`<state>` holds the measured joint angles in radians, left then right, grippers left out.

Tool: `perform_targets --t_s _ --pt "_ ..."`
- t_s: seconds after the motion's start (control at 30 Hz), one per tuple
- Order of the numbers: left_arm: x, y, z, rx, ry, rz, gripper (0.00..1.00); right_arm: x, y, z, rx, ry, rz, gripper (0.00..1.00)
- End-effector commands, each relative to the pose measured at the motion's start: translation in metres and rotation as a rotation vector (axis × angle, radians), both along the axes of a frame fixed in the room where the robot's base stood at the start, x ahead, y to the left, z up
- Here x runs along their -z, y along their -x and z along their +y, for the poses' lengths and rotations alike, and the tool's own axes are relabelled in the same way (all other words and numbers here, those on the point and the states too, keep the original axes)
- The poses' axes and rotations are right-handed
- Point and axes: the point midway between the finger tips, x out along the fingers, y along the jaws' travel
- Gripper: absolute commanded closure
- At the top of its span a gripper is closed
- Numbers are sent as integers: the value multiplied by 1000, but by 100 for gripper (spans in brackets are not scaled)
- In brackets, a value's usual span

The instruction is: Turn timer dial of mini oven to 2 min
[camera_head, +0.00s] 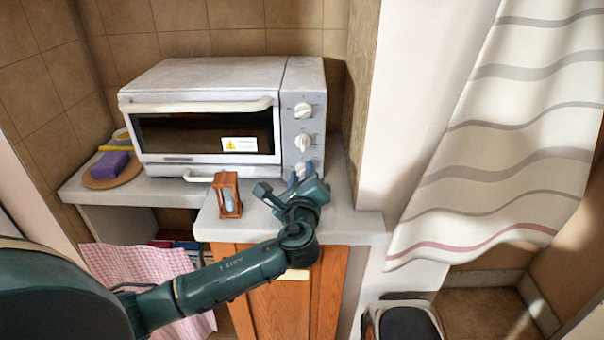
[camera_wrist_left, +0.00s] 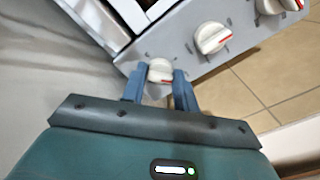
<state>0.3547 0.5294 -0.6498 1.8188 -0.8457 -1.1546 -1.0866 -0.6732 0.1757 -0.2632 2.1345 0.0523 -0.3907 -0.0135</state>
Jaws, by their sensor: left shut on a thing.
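The white mini oven (camera_head: 200,78) stands on the counter with its door closed. Its grey control panel on the right carries a top dial (camera_head: 303,110), a middle dial (camera_head: 303,142) and a lowest dial. My left gripper (camera_head: 301,176) is at the lowest dial and mostly covers it in the head view. In the left wrist view, the blue fingers of the left gripper (camera_wrist_left: 157,86) are shut on the lowest dial (camera_wrist_left: 160,70), one on each side. The middle dial (camera_wrist_left: 211,38) is free beside it. The dial markings are too small to read. My right gripper is out of view.
A small wooden hourglass-like object (camera_head: 228,196) stands on the counter (camera_head: 345,225) left of my gripper. A purple sponge (camera_head: 109,165) lies on a round board at the left. A striped curtain (camera_head: 510,130) hangs at the right.

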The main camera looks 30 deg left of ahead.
Motion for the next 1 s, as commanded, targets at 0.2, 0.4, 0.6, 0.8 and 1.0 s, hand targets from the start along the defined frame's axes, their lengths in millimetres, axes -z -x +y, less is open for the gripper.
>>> perform_targets --t_s 0.2,0.4,0.6,0.8,1.0 --pt "0 0 0 0 -58 31 93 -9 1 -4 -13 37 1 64" --pt "0 0 0 0 -58 30 70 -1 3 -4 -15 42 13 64" --pt "0 0 0 0 -57 29 53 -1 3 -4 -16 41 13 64" --pt "0 0 0 0 -57 29 49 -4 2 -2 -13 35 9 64" --pt "1 6 -3 2 -57 30 49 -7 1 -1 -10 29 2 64"
